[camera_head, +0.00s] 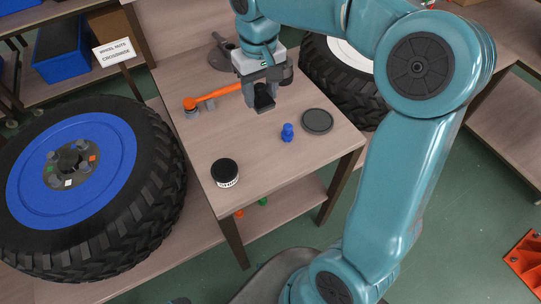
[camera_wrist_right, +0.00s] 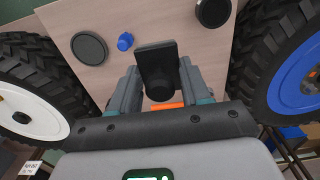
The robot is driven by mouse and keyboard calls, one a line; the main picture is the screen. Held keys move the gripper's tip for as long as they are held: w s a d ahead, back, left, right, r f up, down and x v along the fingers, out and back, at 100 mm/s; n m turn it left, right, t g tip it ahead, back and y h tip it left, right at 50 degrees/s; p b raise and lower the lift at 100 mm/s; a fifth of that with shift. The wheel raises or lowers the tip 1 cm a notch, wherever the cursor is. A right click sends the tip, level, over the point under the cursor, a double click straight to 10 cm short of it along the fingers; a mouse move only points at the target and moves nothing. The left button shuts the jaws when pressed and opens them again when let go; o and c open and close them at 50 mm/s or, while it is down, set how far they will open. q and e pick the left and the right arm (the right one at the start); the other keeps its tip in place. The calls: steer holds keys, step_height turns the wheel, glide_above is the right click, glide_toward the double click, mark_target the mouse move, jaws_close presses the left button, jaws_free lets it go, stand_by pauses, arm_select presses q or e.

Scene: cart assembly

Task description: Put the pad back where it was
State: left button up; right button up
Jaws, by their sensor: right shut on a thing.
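My right gripper (camera_head: 264,88) is above the small wooden table, pointing down. It is shut on a small black pad (camera_head: 264,102), which looks like a dark block with rounded corners. In the right wrist view the pad (camera_wrist_right: 156,66) sits between the two grey fingers and sticks out past them. It appears to be held above the tabletop (camera_head: 265,145). A flat dark grey disc (camera_head: 317,121) lies on the table to the right of the gripper. My left gripper is not in view.
A blue knob-like piece (camera_head: 288,132) stands beside the disc. A black-lidded tin (camera_head: 225,172) stands nearer the front. An orange-handled tool (camera_head: 215,96) lies behind and left of the gripper. Large wheels flank the table: a blue one (camera_head: 70,170) and a white one (camera_head: 345,50).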

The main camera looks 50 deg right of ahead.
steer(key=shift+f, duration=0.35)
steer(key=b, duration=0.2)
glide_above(263, 156)
step_height(263, 156, down, 15)
steer(key=shift+f, duration=0.1)
step_height(263, 156, down, 5)
steer(key=shift+w+r, duration=0.1)
steer(key=shift+b, duration=0.3)
steer(key=o, duration=1)
